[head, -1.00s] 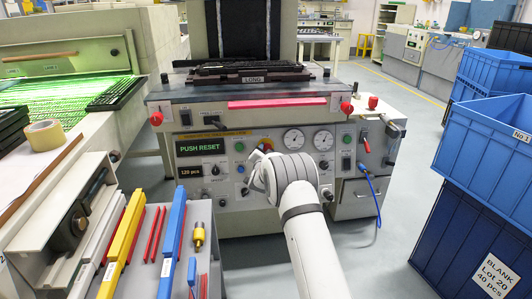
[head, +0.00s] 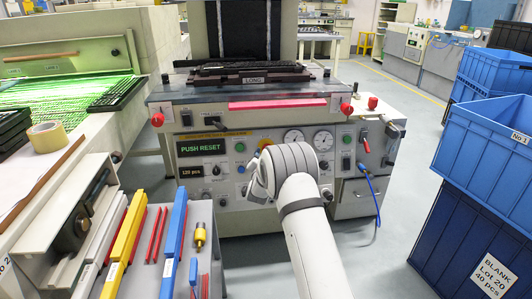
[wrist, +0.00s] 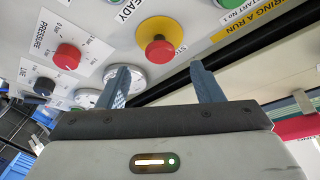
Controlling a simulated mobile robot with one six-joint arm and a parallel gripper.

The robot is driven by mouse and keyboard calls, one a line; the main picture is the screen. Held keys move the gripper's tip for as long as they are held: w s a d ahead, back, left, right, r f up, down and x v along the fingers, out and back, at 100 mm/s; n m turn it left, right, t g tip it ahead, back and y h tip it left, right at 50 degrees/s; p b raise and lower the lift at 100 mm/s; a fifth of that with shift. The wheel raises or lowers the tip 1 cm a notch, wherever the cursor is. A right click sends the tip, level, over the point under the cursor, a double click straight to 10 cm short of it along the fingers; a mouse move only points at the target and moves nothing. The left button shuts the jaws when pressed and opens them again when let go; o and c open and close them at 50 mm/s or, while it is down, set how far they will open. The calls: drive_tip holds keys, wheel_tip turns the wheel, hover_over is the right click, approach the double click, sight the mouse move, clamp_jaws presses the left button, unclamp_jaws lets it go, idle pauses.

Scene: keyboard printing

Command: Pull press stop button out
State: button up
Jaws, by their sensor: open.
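The press stop button is a red mushroom knob (wrist: 160,49) on a round yellow plate (wrist: 158,30), at the upper middle of the wrist view. My gripper (wrist: 160,66) is open, with its two grey-blue fingers below and to either side of the knob in that view. No finger visibly touches the knob, and nothing is held. In the head view, a bit of yellow plate (head: 265,143) shows above my wrist on the press panel (head: 222,193). The knob cannot be clearly made out there, and my fingers are mostly hidden.
A red pressure knob (wrist: 68,57) sits left of the button in the wrist view. The press display (head: 203,147) reads PUSH RESET. Red buttons (head: 157,119) (head: 347,108) stick out at the press's front corners. Blue crates (head: 490,145) stand at the right.

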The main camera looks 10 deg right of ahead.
drive_tip(key=shift+v, duration=1.25)
